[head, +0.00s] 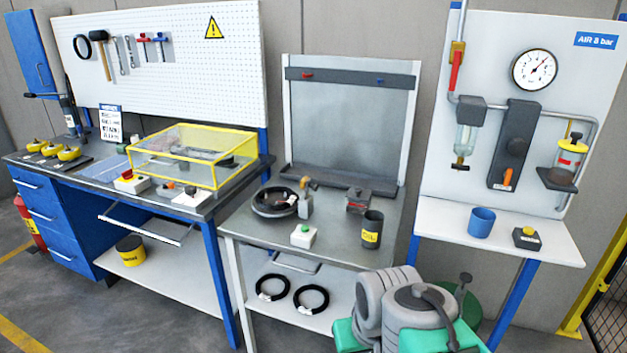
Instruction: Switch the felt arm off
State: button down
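I cannot tell for certain which part is the felt arm. On the middle metal bench, a black ring-shaped coil (275,202) lies beside a small grey post with a brass-coloured top (306,198). A white box with a green button (303,236) stands in front of them. On the left bench, a white box with a red button (132,182) and a white box with a dark knob (191,197) stand before a yellow-framed clear cover (195,155). The switch positions are too small to read. My gripper cannot be made out; only grey and green parts, seemingly my arm, show at the bottom.
A black cup (372,230) and a grey-red device (357,199) stand on the middle bench. Two black coils (292,293) lie on its lower shelf. The right air panel (550,120) has a gauge, a red handle and an orange lever. A blue cup (481,222) stands below.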

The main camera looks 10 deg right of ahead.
aim_at(304, 183)
jog(key=u, duration=0.55)
jog(key=i, duration=1.25)
jog(key=u, duration=0.2)
